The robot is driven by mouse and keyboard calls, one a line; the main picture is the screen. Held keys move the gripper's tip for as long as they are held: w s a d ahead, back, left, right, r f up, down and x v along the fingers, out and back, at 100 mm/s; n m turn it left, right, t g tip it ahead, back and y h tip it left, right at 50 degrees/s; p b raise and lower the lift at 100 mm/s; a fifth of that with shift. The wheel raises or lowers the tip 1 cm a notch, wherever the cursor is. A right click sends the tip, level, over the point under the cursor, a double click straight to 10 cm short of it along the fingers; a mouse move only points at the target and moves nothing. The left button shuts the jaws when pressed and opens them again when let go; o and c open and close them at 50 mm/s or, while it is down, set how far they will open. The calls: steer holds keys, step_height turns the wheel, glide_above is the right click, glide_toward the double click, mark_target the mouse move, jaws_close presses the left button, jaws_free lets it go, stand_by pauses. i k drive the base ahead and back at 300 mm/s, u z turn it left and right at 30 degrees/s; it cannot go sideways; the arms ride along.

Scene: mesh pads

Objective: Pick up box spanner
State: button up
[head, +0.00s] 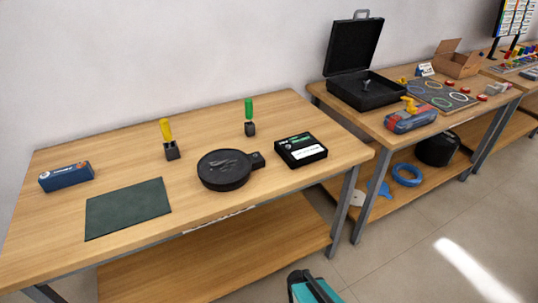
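I cannot tell for sure which thing is the box spanner. Two upright tools stand in small black holders on the near wooden table: a yellow-handled tool (166,130) left of centre and a green-handled tool (249,110) further right, at the back. Their lower ends are hidden in the holders. A round black dish (225,180) with a short handle stands in front of them, with small dark shapes inside, too small to name. A flat black box (301,151) with a white label lies right of the dish. My gripper is not in view.
A blue box (66,176) and a dark green mat (127,208) lie on the near table's (100,145) left. A second table to the right carries an open black case (366,88), a blue-grey pouch (410,121) and a cardboard box (458,64). Floor is clear at lower right.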

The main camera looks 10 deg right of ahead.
mark_target(164, 123)
steer(key=z, duration=0.25)
steer(key=k, duration=0.95)
steer(key=u, duration=0.3)
steer(key=i, duration=1.25)
steer(key=u, duration=0.05)
